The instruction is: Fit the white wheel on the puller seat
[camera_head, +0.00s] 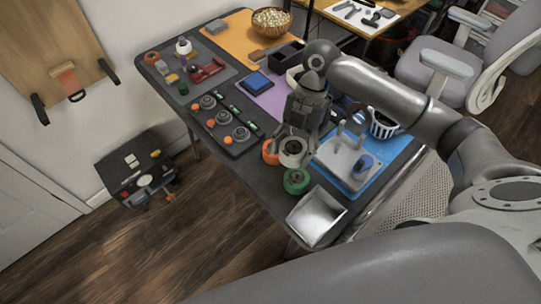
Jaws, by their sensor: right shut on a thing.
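The white wheel (292,152) is between the fingers of my right gripper (294,138), low over the near edge of the dark table. The gripper points down and is shut on the wheel; its fingers cover part of the rim. I cannot tell whether the wheel touches the table. A grey metal fixture (338,158) with upright parts and a blue piece (365,164) stands on the blue mat just right of the gripper. It looks like the puller; its seat cannot be made out clearly. My left gripper is not in view.
An orange wheel (270,152) lies close left of the white wheel, and a green wheel (296,181) lies just below it. A metal tray (316,217) sits at the near corner.

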